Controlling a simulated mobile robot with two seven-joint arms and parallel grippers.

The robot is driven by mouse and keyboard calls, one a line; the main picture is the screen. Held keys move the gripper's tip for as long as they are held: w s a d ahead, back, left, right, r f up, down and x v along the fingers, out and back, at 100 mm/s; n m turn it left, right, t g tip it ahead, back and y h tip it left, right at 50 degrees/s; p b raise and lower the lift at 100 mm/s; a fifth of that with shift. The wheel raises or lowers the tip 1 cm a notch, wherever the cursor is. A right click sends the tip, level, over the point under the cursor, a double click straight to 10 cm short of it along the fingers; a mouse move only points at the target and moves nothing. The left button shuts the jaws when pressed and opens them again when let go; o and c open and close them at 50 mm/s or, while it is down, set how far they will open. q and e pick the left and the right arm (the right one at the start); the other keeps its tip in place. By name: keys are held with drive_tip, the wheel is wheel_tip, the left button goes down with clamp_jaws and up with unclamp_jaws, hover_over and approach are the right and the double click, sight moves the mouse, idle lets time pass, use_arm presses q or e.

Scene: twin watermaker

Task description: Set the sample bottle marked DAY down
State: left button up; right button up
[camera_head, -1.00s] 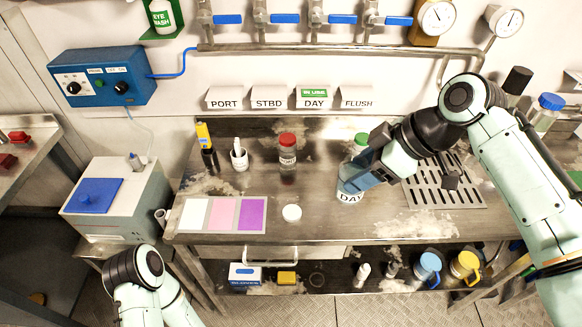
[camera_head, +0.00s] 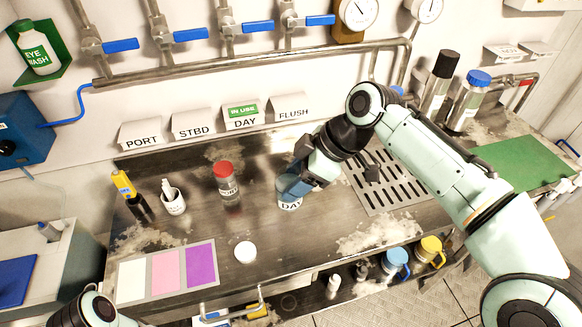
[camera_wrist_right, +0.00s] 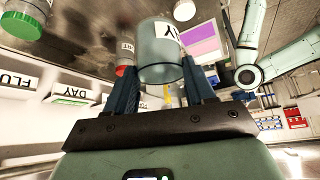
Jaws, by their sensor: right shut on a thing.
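A white cap (camera_head: 245,252) lies on the bench nearby. My left arm shows only at the lower left; its gripper is out of view.
A red-capped bottle (camera_head: 227,182) stands left of the DAY bottle. A drain grate (camera_head: 385,182) is to its right. A green-capped bottle (camera_wrist_right: 22,20) shows in the wrist view.

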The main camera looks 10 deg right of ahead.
drive_tip(key=shift+f+b, duration=1.25)
drive_tip(key=shift+f, duration=5.75)
drive_tip(key=shift+f, duration=0.1)
drive_tip(key=o, duration=1.2)
drive_tip(key=shift+c, duration=0.2)
drive_tip(key=p+v, duration=0.1)
drive_tip(key=v, duration=1.1)
